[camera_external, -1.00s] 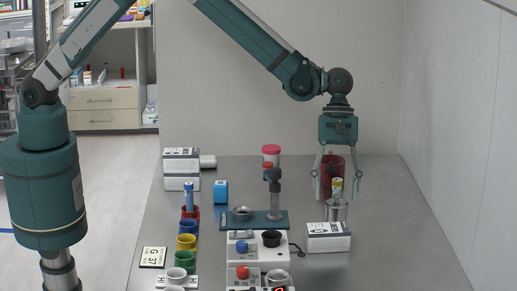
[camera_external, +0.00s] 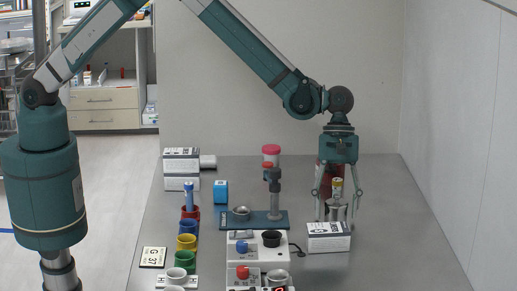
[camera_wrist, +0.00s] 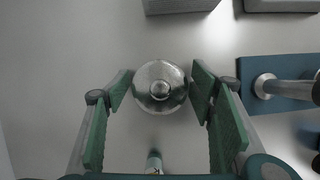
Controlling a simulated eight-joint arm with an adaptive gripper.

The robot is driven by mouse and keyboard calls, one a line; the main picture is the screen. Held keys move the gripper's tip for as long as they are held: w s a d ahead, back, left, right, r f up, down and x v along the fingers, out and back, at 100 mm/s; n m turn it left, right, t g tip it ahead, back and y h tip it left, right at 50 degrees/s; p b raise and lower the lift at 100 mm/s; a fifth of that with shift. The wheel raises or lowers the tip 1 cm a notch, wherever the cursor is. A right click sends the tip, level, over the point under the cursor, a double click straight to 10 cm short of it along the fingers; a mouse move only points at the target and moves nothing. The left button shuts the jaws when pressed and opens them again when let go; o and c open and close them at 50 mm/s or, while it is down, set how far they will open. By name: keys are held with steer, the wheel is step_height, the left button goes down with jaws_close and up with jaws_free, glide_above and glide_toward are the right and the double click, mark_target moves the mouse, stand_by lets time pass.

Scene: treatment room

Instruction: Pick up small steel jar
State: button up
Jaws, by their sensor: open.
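The small steel jar (camera_external: 336,211) stands on the steel table, just behind a white box with black print. In the wrist view the jar (camera_wrist: 160,87) is round and shiny, with a knob in the middle of its lid. My gripper (camera_external: 337,204) points straight down over it and is open. In the wrist view the green finger pads of my gripper (camera_wrist: 161,84) stand on either side of the jar, with a narrow gap visible at each side. The jar's lower front is partly hidden by the white box in the external view.
The white box (camera_external: 328,237) stands close in front of the jar. A blue-based stand (camera_external: 254,220) is to the left. The table on the right is clear.

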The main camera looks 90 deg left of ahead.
steer(key=c, duration=1)
steer(key=shift+c, duration=0.2)
steer(key=shift+r, duration=0.15)
steer(key=shift+r, duration=4.9)
